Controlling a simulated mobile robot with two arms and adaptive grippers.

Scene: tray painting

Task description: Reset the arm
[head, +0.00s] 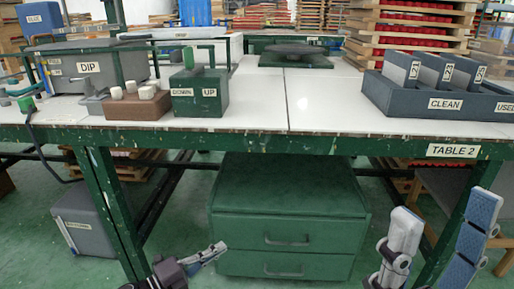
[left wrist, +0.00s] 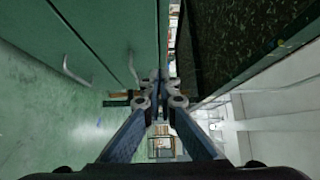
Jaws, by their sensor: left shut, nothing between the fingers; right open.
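My left gripper (head: 218,252) is low in the head view, in front of the green drawer cabinet under the table. It is shut and empty. In the left wrist view its fingers (left wrist: 160,88) meet at the tips, with nothing between them. My right gripper (head: 445,222) is at the lower right of the head view, in front of the table's right leg. Its two blue-grey finger pads stand wide apart, with nothing between them. Both grippers are below the tabletop.
The white table (head: 250,102) has a green front edge labelled TABLE 2. The drawer cabinet (head: 288,215) stands underneath. A grey bin (head: 85,228) is at left.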

